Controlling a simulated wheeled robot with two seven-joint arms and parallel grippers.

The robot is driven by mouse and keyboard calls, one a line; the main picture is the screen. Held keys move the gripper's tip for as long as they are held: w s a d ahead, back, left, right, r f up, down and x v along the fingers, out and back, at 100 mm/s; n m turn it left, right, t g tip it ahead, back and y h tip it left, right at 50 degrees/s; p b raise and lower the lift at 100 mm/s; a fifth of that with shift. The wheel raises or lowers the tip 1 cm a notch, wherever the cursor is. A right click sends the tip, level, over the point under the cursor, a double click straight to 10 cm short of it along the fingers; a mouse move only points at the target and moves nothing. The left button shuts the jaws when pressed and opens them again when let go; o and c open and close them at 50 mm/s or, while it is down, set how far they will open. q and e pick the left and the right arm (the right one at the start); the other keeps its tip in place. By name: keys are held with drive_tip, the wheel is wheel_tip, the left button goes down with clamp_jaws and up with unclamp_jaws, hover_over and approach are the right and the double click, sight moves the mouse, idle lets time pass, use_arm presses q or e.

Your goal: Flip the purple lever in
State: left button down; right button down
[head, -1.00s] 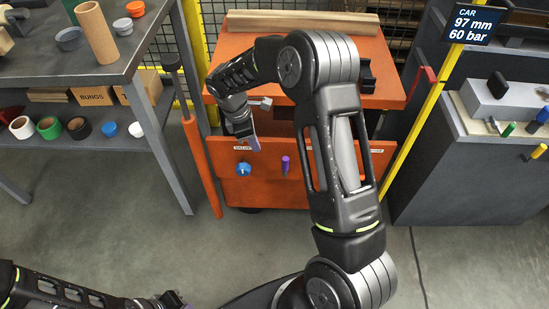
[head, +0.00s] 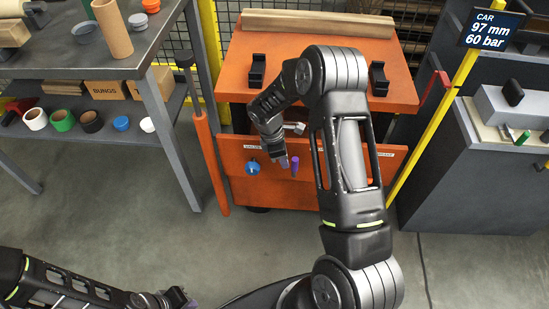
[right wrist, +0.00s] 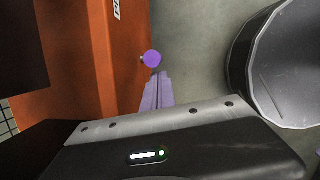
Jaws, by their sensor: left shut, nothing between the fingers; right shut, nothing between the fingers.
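The purple lever (head: 294,165) stands out from the orange front panel (head: 228,160) of the cabinet. My right gripper (head: 284,161) is shut and empty, just left of the lever in the head view. In the right wrist view, the lever's round purple end (right wrist: 152,58) shows just past the tips of my shut right fingers (right wrist: 157,88). I cannot tell whether they touch. My left gripper (head: 188,301) is shut and empty low in the head view, partly cut off by the bottom edge.
A blue knob (head: 253,167) sits on the same panel, left of the lever. An orange post (head: 209,150) stands left of the cabinet and a yellow pole (head: 433,118) right of it. A grey shelf table (head: 160,110) is at left. The floor in front is clear.

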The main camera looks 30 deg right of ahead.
drive_tip(key=shift+s+d, duration=0.15)
drive_tip(key=shift+d, duration=0.1)
drive_tip(key=shift+d+r, duration=0.1)
idle(0.3)
